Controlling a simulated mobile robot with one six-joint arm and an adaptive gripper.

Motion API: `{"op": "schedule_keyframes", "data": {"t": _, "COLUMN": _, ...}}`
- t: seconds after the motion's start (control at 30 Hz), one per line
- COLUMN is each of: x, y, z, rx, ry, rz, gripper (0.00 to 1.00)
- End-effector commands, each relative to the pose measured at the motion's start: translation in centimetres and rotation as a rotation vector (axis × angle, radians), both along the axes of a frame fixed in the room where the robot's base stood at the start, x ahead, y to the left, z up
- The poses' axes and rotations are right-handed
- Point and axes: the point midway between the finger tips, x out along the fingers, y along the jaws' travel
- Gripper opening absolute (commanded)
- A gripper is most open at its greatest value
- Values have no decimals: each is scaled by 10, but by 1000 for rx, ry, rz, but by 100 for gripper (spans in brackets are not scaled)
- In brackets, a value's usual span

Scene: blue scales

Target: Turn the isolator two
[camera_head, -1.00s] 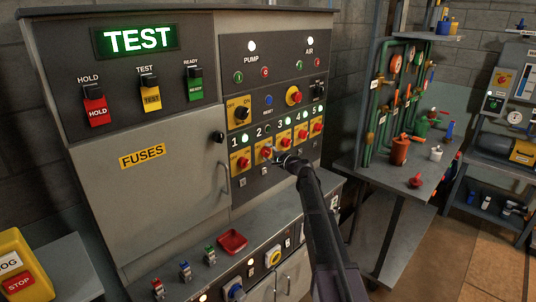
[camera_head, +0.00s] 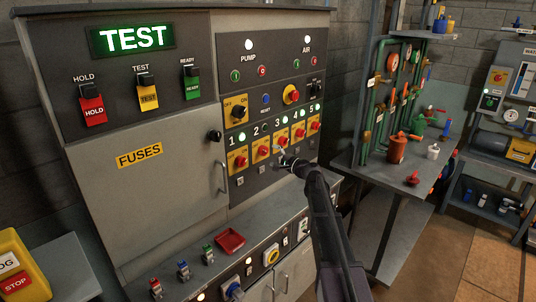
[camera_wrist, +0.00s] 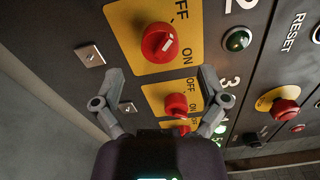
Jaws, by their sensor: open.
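Isolator two is a red knob on a yellow OFF/ON plate in the panel's lower row, under the number 2 (camera_head: 262,151). In the wrist view its knob (camera_wrist: 159,42) is beyond my fingertips, with its white mark toward the ON side. The lamp beside the 2 (camera_wrist: 237,40) is dark. My gripper (camera_wrist: 161,73) is open and empty, its fingers apart from the knob. In the head view my gripper (camera_head: 283,158) is in front of the panel, lower right of isolator two. Isolator three (camera_wrist: 176,104) shows between my fingers.
Isolators one (camera_head: 238,161), four (camera_head: 299,132) and five (camera_head: 315,127) flank the row; their lamps glow green. A door handle (camera_head: 221,177) stands out on the left. The display reads TEST (camera_head: 132,38).

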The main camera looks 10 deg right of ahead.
Motion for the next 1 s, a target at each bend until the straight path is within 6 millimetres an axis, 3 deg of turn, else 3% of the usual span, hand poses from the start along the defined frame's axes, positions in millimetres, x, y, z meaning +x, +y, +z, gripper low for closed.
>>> {"op": "schedule_keyframes", "data": {"t": 0.2, "x": -32, "y": -22, "z": 0, "rx": 0, "ry": 0, "rz": -2, "gripper": 93}}
{"op": "schedule_keyframes", "data": {"t": 0.4, "x": -50, "y": -35, "z": 0, "rx": 0, "ry": 0, "rz": -1, "gripper": 93}}
{"op": "schedule_keyframes", "data": {"t": 1.0, "x": -57, "y": -41, "z": 0, "rx": -1, "ry": 0, "rz": 1, "gripper": 93}}
